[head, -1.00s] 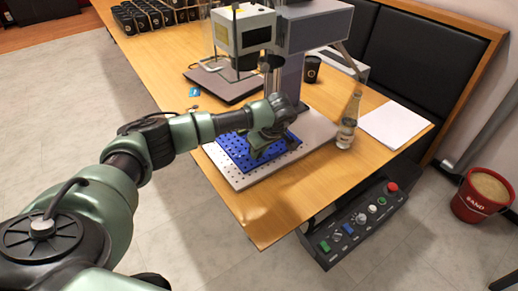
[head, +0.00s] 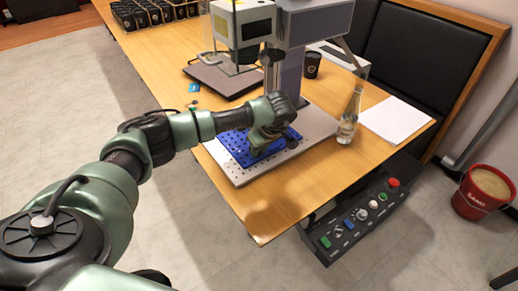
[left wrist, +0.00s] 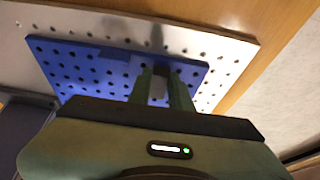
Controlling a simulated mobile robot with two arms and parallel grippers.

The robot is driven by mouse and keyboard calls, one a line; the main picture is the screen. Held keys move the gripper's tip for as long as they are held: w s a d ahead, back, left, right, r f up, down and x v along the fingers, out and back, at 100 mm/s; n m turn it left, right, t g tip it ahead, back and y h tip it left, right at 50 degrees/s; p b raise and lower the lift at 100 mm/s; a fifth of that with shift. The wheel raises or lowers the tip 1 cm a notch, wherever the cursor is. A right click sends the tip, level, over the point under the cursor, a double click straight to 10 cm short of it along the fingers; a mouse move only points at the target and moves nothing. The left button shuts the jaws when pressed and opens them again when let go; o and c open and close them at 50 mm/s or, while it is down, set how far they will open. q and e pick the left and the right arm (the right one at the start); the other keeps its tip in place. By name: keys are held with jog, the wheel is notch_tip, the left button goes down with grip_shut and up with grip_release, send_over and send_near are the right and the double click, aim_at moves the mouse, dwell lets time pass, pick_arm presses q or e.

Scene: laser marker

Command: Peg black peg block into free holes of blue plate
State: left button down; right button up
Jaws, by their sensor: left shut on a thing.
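The blue plate (head: 235,152) is a flat sheet with rows of holes, lying on a pale perforated base; it also shows in the left wrist view (left wrist: 78,68). My left gripper (head: 262,142) is over the right part of the plate, low and close to it. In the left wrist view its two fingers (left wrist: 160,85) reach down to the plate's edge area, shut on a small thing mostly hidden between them. I take this to be the black peg block, but its black colour and pegs do not show clearly. My right gripper is not in view.
The pale base (head: 312,124) extends right of the plate. The marker machine (head: 242,28) stands behind, with a bottle (head: 349,118) to the right. A control box (head: 355,218) hangs at the table's front edge. The table's front left corner is clear.

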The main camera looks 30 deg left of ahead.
pick_arm(q)
jog(key=shift+f, duration=0.35)
jog(key=c, duration=1.2)
grip_release()
jog(key=shift+r, duration=0.1)
jog(key=b+v, duration=0.1)
jog(key=v, duration=0.6)
jog(key=shift+r, duration=0.3)
jog(key=shift+d, duration=0.15)
